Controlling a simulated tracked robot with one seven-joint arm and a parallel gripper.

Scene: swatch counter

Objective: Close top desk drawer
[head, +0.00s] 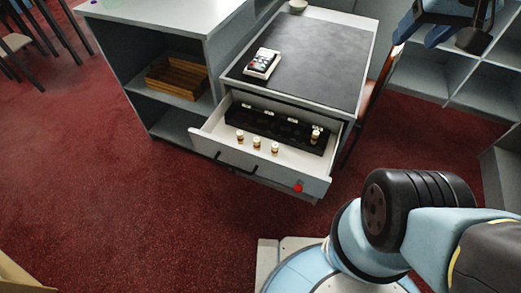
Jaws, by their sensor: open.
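The desk (325,98) stands at the upper middle with a dark mat on its top. Its top drawer (208,148) is pulled well out towards me. The drawer has a pale front with a dark bar handle (236,165) and a red round spot (298,188) near its right end. Inside are a black rack (262,124) and several small cream and brown pieces (257,142). What appears to be my gripper (424,32) is at the top right, partly cut off by the frame. It is open, beyond the desk's right side, and apart from the drawer.
A calculator-like device (262,63) lies on the desktop. A grey shelf unit (165,30) with a wooden crate (177,78) adjoins the desk on the left. Open cubbies (440,75) stand at the right. Red carpet (130,220) in front of the drawer is clear.

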